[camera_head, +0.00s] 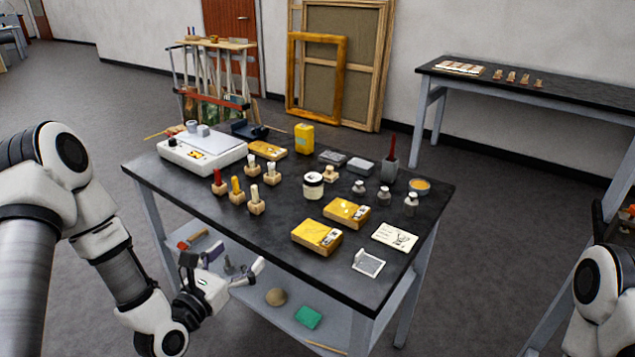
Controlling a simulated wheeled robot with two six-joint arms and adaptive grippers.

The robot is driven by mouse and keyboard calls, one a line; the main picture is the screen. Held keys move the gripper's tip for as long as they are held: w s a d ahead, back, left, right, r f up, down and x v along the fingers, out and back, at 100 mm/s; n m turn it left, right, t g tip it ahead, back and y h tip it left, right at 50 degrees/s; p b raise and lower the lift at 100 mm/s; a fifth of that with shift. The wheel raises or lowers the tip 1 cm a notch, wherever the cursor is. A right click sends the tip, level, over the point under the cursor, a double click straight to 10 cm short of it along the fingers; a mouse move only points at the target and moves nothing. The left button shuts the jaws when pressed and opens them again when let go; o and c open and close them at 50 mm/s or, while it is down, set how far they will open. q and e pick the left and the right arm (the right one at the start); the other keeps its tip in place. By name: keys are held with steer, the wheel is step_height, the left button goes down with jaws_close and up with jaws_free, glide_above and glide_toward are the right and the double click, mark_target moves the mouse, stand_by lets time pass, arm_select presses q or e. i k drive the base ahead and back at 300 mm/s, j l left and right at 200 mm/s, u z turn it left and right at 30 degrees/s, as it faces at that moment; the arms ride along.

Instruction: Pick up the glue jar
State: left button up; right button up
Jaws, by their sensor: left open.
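A round white jar (313,191) with a dark band and pale label, which looks like the glue jar, stands upright near the middle of the black-topped table (275,225). My left gripper (235,263) is open and empty at the table's near left edge, low and well short of the jar. Nothing is between its fingers that I can make out. Only part of my right arm shows at the right edge; its gripper is out of view.
Wooden-based stamps or brushes (256,200) stand left of the jar. Yellow boxes (316,237) lie in front of it and small metal-topped bottles (384,195) stand to its right. A white scale-like device (203,150) fills the back left. The near left tabletop is clear.

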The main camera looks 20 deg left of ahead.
mark_target(312, 184)
steer(key=i+l, duration=0.1)
steer(key=i, duration=0.3)
steer(key=i+l, duration=0.1)
steer(key=i, duration=0.35)
